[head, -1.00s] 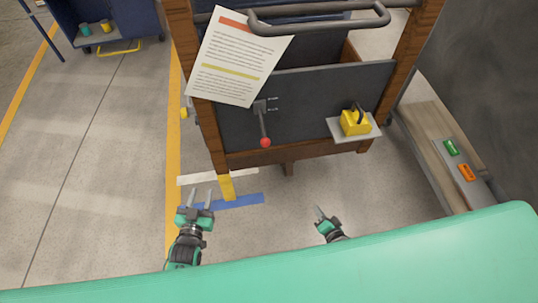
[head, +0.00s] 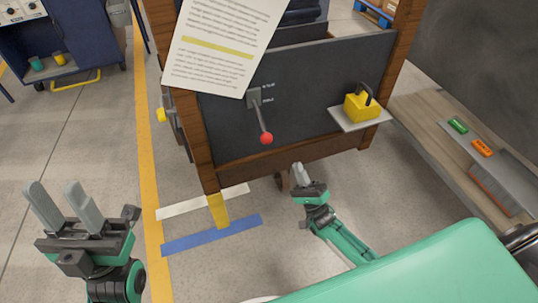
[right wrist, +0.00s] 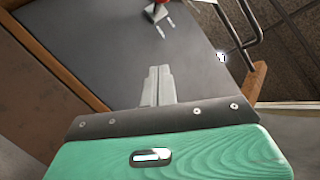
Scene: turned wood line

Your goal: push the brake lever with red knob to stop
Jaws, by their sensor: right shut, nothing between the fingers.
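The brake lever (head: 261,118) is a thin dark rod with a red knob (head: 266,138), hanging down from a grey bracket on the cart's dark front panel (head: 310,85). The knob also shows at the top of the right wrist view (right wrist: 157,10). My right gripper (head: 297,170) is shut and empty, below and to the right of the knob and apart from it. In the right wrist view its closed fingers (right wrist: 158,85) point toward the panel. My left gripper (head: 58,202) is open and empty, at the lower left, away from the cart. The small marks beside the lever are too small to read.
A paper sheet (head: 222,45) hangs over the panel's upper left. A yellow block (head: 361,107) with a dark handle sits on a small shelf. A bench (head: 440,120) with green and orange items stands right. White and blue floor tapes lie below the cart.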

